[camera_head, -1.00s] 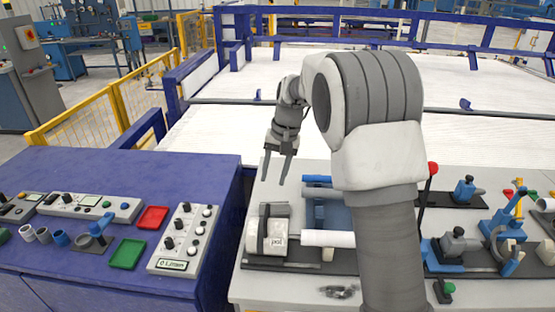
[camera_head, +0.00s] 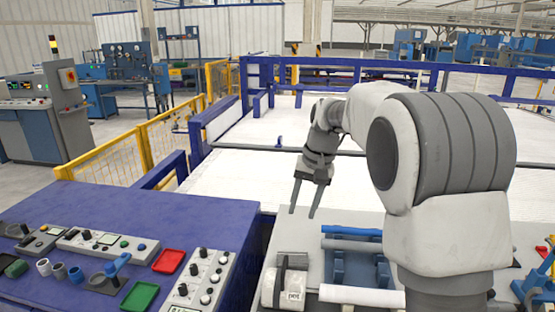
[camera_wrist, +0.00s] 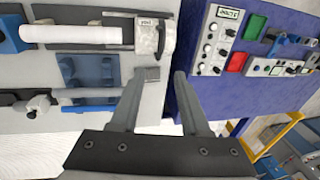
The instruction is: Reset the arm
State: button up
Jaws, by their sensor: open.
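My gripper (camera_head: 303,197) is open and empty, with its fingers pointing down above the left back part of the pale workbench (camera_head: 300,240). In the wrist view the two spread fingers (camera_wrist: 155,95) have nothing between them. A white pipe (camera_head: 362,296) runs from a grey-and-white clamp block (camera_head: 285,285) on the bench, apart from my gripper. Behind it is a blue holder (camera_head: 355,265) with a blue pipe (camera_head: 352,231) at its back. My arm hides the right ends of both pipes and much of the bench.
A purple table (camera_head: 200,215) on the left carries control panels, a red tray (camera_head: 168,261), a green tray (camera_head: 140,296) and small pipe pieces. Blue fittings (camera_head: 540,275) stand at the right. A yellow fence (camera_head: 120,150) and blue rails (camera_head: 400,67) border the white area behind.

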jog(key=s+d+r+t, duration=0.1)
jog(key=s+d+r, duration=0.1)
jog(key=s+r, duration=0.45)
jog(key=s+d+f+n+t+h, duration=0.1)
jog(key=s+d+t, duration=0.1)
jog(key=s, duration=1)
jog(key=s+d+f+n+t+h, duration=0.1)
jog(key=s+f, duration=0.1)
jog(key=s, duration=0.9)
jog(key=shift+s+d+t, duration=0.35)
jog(key=shift+t, duration=0.05)
jog(key=shift+d, duration=0.1)
